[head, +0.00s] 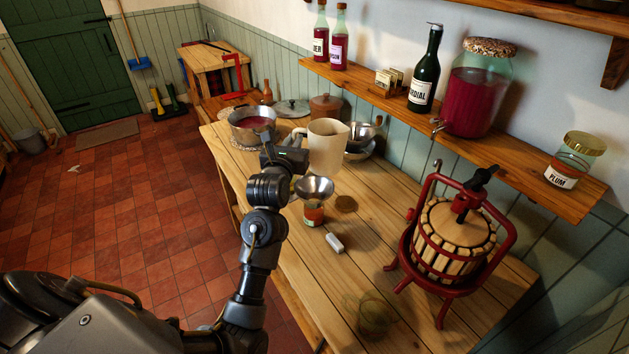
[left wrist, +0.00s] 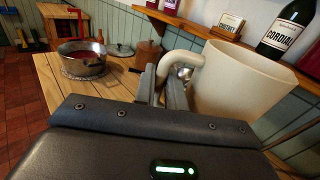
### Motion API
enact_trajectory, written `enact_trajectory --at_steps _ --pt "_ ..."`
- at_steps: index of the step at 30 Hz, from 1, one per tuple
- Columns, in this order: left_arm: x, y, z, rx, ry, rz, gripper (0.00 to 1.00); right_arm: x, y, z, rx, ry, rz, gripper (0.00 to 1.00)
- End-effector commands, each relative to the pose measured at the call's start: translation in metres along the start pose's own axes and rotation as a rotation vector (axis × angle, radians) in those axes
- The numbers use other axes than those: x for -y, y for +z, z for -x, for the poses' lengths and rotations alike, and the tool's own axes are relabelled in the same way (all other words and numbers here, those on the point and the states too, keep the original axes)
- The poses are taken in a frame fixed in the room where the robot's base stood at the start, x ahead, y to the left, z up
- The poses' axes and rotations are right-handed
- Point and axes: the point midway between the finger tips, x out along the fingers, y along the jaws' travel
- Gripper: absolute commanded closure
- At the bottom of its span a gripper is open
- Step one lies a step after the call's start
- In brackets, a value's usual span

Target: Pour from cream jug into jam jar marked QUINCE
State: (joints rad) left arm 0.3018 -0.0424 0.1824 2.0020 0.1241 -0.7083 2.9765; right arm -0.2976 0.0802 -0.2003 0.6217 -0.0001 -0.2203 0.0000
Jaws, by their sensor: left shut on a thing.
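The cream jug (head: 328,150) is a tall cream-coloured jug, upright over the far part of the table; I cannot tell if its base touches the wood. My left gripper (head: 300,146) is shut on its handle; in the left wrist view the fingers (left wrist: 164,86) close around the handle, with the jug body (left wrist: 238,88) to the right. A small jar (head: 313,214) with an orange-red band stands nearer on the table, a metal funnel (head: 315,188) in its mouth. Its label is too small to read. My right gripper is out of view.
A pot of red liquid (head: 252,125), metal bowls (head: 360,137) and a brown crock (head: 326,106) stand behind the jug. A small white block (head: 334,243), a glass jar (head: 373,315) and a red-framed press (head: 452,240) stand nearer. A jar marked PLUM (head: 568,160) sits on the shelf.

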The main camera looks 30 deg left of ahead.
Motion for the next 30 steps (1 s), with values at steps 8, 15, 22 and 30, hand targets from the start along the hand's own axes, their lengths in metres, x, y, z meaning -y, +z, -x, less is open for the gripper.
enact_trajectory --at_steps 8,15,22,30 --pt "-0.074 -0.024 -0.039 0.002 0.062 0.004 1.00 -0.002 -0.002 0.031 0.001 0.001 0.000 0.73" --pt "-0.131 -0.071 -0.055 0.000 0.040 0.002 1.00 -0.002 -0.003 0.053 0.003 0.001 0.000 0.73" --pt "-0.166 -0.112 -0.051 0.002 -0.023 -0.001 1.00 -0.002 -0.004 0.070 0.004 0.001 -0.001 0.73" --pt "-0.188 -0.137 -0.037 0.005 -0.069 0.000 1.00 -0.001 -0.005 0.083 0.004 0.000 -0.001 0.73"
